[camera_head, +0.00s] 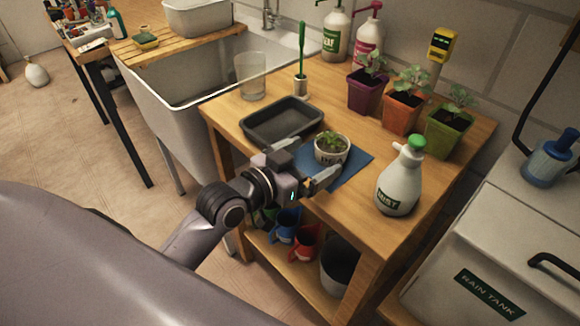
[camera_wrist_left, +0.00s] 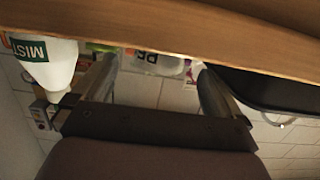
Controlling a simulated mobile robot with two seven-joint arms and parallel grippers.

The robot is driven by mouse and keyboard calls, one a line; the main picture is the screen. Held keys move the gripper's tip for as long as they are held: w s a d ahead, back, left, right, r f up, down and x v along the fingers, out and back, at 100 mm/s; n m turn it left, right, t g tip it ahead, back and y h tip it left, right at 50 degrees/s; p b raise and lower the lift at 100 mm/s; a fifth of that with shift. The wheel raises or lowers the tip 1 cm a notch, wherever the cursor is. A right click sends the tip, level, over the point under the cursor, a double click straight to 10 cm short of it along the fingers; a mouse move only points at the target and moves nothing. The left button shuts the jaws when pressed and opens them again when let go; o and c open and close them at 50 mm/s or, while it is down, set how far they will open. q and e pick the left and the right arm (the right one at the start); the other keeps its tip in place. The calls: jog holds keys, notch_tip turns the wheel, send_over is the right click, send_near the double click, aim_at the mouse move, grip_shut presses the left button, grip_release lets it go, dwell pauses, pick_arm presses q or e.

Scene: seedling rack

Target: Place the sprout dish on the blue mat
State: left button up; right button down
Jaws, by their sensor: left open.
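The sprout dish (camera_head: 331,152) is a small whitish pot with dark lettering and green seedlings. In the head view it stands upright on the blue mat (camera_head: 354,163). My left gripper (camera_head: 312,163) is open at the near left of the dish, one finger to each side, with no clear contact visible. In the left wrist view my left gripper (camera_wrist_left: 155,85) is open, and a pale lettered object shows beyond its fingers; I cannot tell whether it is the dish. My right gripper is not in view.
A dark tray (camera_head: 283,121) lies left of the mat. A white mist bottle (camera_head: 399,181) stands to the right. Behind are a purple pot (camera_head: 364,93), an orange pot (camera_head: 402,113) and a green pot (camera_head: 446,132). A clear glass (camera_head: 250,78) stands at the back left.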

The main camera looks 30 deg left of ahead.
pick_arm(q)
jog(key=shift+v, duration=2.75)
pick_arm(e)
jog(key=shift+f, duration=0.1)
